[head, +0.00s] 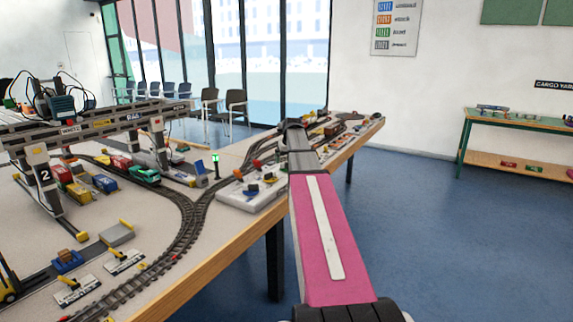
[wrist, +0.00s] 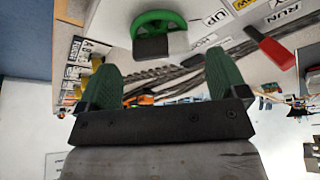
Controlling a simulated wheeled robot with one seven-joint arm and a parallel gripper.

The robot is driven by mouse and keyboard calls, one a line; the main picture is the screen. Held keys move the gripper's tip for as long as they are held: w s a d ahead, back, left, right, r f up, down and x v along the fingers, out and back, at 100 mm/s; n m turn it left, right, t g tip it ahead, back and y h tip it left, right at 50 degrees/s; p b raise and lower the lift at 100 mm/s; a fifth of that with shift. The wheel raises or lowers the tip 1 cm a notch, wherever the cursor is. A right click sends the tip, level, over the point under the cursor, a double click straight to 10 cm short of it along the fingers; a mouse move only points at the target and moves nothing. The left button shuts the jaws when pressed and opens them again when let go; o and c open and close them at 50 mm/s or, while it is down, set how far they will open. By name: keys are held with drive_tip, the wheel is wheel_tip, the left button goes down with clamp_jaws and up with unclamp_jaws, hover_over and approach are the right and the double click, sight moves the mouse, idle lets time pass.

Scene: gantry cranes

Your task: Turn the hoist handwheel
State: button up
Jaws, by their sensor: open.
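The green handwheel (wrist: 160,17) shows at the top middle of the wrist view, with a dark block in front of its lower part. My gripper (wrist: 163,62) is open and empty, its two green fingers spread wide. The handwheel lies beyond the fingertips, roughly in line with the gap between them, and I see no contact. In the head view my arm reaches away over the table edge; the gripper and handwheel cannot be made out there.
A red lever (wrist: 270,46) and "UP" and "RUN" labels are near the wheel. The table (head: 240,238) also bears a model gantry crane (head: 105,122), curving track (head: 187,222), small vehicles and a white control board (head: 240,198). Blue floor (head: 450,230) is clear at right.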

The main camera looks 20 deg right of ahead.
sight(286, 167)
drive_tip(key=shift+x, duration=1.6)
drive_tip(key=c, duration=0.9)
drive_tip(key=shift+c, duration=0.2)
drive_tip(key=m+h, duration=0.1)
drive_tip(key=m, duration=0.1)
drive_tip(key=m+h, duration=0.1)
drive_tip(key=m, duration=0.2)
drive_tip(key=shift+a+m+g, duration=0.15)
drive_tip(key=shift+m+g, duration=0.15)
drive_tip(key=shift+w+m+g+h, duration=0.1)
drive_tip(key=shift+m+g+h, duration=0.45)
drive_tip(key=shift+m, duration=1.35)
